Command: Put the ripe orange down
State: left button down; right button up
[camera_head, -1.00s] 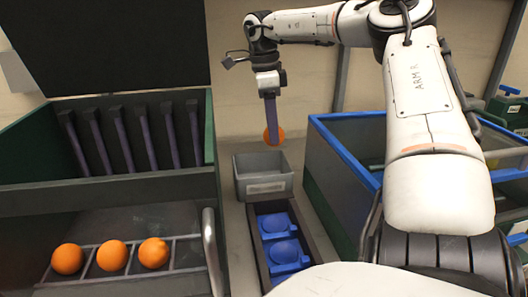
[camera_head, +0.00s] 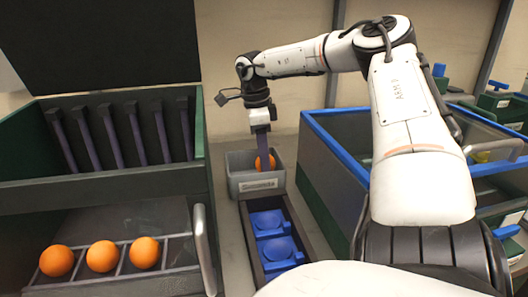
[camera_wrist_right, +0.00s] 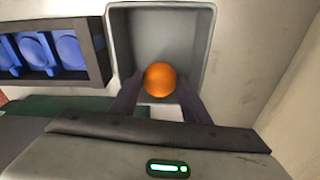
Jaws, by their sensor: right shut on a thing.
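The ripe orange (camera_head: 265,162) is between the fingers of my right gripper (camera_head: 264,160), which is shut on it. In the right wrist view the orange (camera_wrist_right: 160,79) sits between the two dark fingertips (camera_wrist_right: 158,92), over the inside of a small grey bin (camera_wrist_right: 208,45). In the head view the orange is at the mouth of this grey bin (camera_head: 257,187), partly below its rim. I cannot tell whether it touches the bin floor. My left gripper is not in view.
Three oranges (camera_head: 102,256) lie in a rack at the lower left. A dark tray with blue cups (camera_head: 268,222) stands in front of the bin. A blue-rimmed crate (camera_head: 345,150) is to the right, and a green-sided box (camera_head: 205,120) to the left.

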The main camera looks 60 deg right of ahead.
jog(key=shift+f, duration=0.55)
jog(key=o, duration=1.1)
jog(key=shift+r, duration=0.15)
jog(key=shift+r, duration=0.35)
jog(key=r, duration=0.4)
jog(key=r+p, duration=0.1)
jog(key=r, duration=0.3)
jog(key=w+r, duration=0.1)
jog(key=r, duration=0.3)
jog(key=shift+w+a+r, duration=0.1)
jog(key=shift+a+r, duration=0.05)
jog(key=shift+a, duration=0.2)
